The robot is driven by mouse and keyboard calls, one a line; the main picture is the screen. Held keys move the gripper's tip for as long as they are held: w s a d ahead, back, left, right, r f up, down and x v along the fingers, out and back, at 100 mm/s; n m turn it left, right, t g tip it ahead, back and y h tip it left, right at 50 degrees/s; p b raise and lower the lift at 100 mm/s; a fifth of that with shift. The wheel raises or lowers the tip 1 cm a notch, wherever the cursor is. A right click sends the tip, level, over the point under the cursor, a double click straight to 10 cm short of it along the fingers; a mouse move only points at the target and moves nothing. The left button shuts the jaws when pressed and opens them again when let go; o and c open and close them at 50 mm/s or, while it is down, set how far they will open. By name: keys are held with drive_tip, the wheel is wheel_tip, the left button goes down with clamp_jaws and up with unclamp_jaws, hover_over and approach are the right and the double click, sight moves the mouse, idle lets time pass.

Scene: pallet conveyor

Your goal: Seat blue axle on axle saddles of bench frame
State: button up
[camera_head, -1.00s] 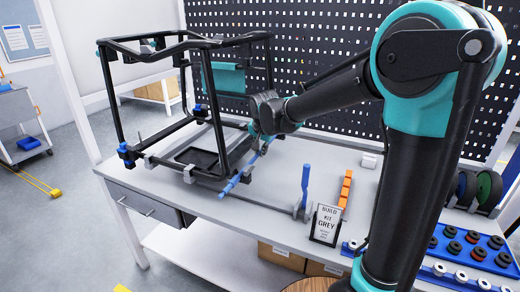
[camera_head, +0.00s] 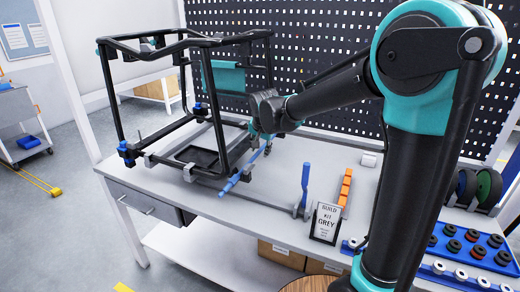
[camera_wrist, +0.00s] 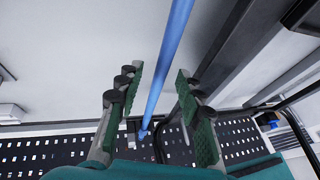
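The blue axle (camera_head: 243,175) is a thin rod at the right side of the black bench frame (camera_head: 219,140), slanting across the picture from near the lower front rail up towards my gripper. Grey blocks sit on the frame's lower rail, one being a block (camera_head: 189,174) at the front; I cannot tell whether the axle rests in saddles. My gripper (camera_head: 262,138) is over the axle's upper part. In the wrist view the green-padded fingers (camera_wrist: 160,72) are apart, with the axle (camera_wrist: 168,50) running between them and a gap visible on both sides.
A "Build kit grey" sign (camera_head: 326,222), a blue-handled upright tool (camera_head: 304,186) and orange blocks (camera_head: 345,187) stand to the right on the bench (camera_head: 255,210). A blue tray (camera_head: 470,247) with dark round parts is at the far right. A pegboard (camera_head: 330,40) stands behind.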

drive_tip(key=v, duration=1.2)
idle(0.3)
